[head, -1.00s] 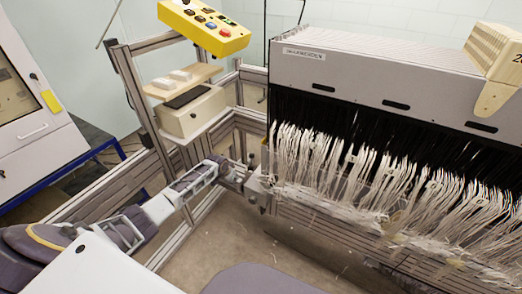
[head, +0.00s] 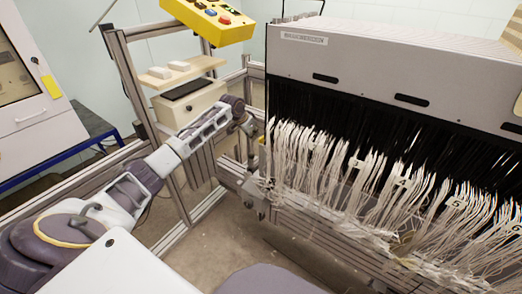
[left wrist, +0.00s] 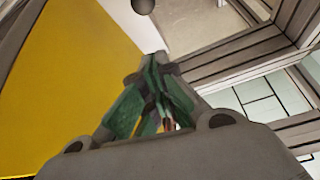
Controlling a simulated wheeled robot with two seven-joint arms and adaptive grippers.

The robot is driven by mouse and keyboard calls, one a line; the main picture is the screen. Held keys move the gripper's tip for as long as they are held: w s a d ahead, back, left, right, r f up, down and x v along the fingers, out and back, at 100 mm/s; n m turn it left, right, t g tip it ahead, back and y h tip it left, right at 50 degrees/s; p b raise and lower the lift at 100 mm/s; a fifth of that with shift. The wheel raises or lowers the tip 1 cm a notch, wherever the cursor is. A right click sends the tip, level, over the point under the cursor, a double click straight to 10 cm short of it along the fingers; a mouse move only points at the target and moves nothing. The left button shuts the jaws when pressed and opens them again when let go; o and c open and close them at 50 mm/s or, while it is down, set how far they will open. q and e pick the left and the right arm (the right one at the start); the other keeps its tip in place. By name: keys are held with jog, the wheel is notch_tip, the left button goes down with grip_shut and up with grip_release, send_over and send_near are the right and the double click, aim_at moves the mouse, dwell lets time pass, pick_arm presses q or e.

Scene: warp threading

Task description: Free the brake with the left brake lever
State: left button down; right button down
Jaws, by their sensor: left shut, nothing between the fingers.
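My left gripper (head: 251,127) is at the left end of the loom, beside the grey housing and the frame post. It shows small and partly dark in the head view. In the left wrist view its green-padded fingers (left wrist: 160,65) are closed together with nothing between them. A dark round knob (left wrist: 143,5) shows at the top edge of the left wrist view, beyond the fingertips and apart from them. It may be the brake lever's knob. I cannot make out the left brake lever in the head view. My right gripper is not in view.
The loom's grey housing (head: 375,75) and white warp threads (head: 350,175) fill the right side. A yellow button box (head: 208,18) hangs above a beige box (head: 190,103) on the metal frame. A large yellow surface (left wrist: 70,80) lies close by in the left wrist view.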

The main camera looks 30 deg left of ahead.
pick_arm(q)
jog(key=shift+w+d+r, duration=0.15)
jog(key=shift+r, duration=0.35)
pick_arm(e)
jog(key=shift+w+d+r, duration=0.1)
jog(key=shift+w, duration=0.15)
pick_arm(q)
jog(key=shift+w+f, duration=0.1)
jog(key=shift+f, duration=0.05)
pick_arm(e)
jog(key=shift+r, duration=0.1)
